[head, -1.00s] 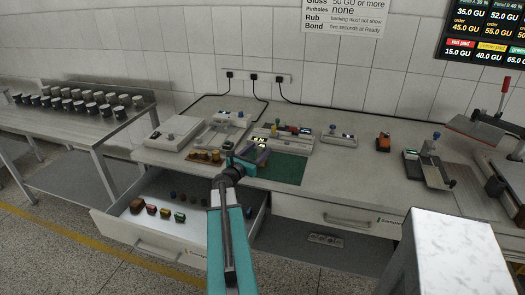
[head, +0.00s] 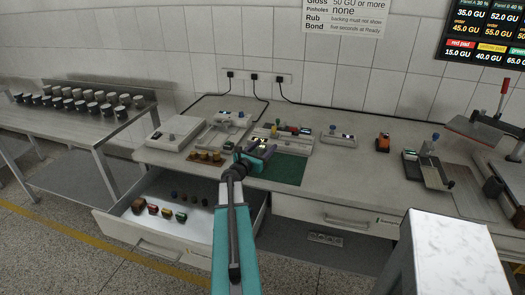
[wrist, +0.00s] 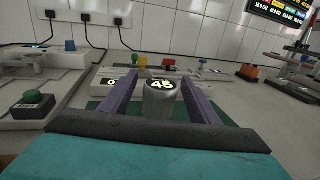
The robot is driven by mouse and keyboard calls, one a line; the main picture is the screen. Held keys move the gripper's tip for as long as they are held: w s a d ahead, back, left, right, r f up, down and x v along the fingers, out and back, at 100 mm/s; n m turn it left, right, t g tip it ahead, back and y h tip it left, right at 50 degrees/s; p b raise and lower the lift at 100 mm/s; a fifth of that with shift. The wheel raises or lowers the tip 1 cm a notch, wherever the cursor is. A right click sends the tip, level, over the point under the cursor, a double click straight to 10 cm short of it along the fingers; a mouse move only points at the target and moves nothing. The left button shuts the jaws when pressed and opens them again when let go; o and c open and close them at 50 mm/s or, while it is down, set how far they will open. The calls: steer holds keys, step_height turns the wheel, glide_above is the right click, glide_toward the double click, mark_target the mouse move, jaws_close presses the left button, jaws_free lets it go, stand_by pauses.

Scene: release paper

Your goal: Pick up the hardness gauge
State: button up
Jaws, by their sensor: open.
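A short grey cylinder with a dark top reading 45, which looks like the hardness gauge (wrist: 160,102), stands upright in the wrist view. It is between the two purple-grey fingers of my gripper (wrist: 160,82), with a gap visible on both sides. The gripper is open and level with the bench top. There the gauge is small and partly hidden by the gripper.
An open drawer (head: 150,234) with several small coloured items lies below my arm. Devices with coloured knobs (head: 290,130) stand behind. An orange device (head: 383,142) is to the right. The bench between them has free room.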

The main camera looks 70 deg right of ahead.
steer(key=shift+s+d+p, duration=0.25)
steer(key=shift+d+p, duration=0.05)
steer(key=shift+d, duration=0.9)
steer(key=shift+c, duration=0.3)
steer(key=c, duration=1.4)
steer(key=shift+o, duration=0.2)
steer(key=shift+r, duration=0.1)
steer(key=shift+r+b, duration=0.4)
steer(key=shift+r, duration=0.3)
steer(key=s+a+r+b, duration=0.1)
steer(key=s+a+r, duration=0.2)
steer(key=s+a, duration=0.4)
steer(key=a, duration=0.4)
steer(key=shift+a+r+b, duration=0.2)
steer(key=shift+b, duration=0.2)
